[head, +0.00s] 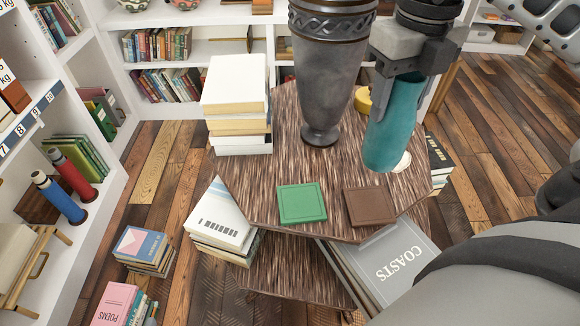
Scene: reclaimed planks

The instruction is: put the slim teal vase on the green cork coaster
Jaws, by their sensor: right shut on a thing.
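The slim teal vase (390,130) is held by my right gripper (405,65), which comes in from the upper right and is shut around its upper part. The vase is nearly upright, tilted slightly, over the right side of the wooden table. I cannot tell whether its base touches the table. The green cork coaster (302,203) lies flat and bare near the table's front edge, to the left of and nearer than the vase. A brown coaster (370,206) lies just right of the green one. My left gripper is not in view.
A tall dark metal vase (323,80) stands on the table behind the green coaster. A book stack (238,105) stands at the table's left. A yellow object (363,100) and a pale round item (403,161) are partly hidden by the teal vase. Books sit below the tabletop.

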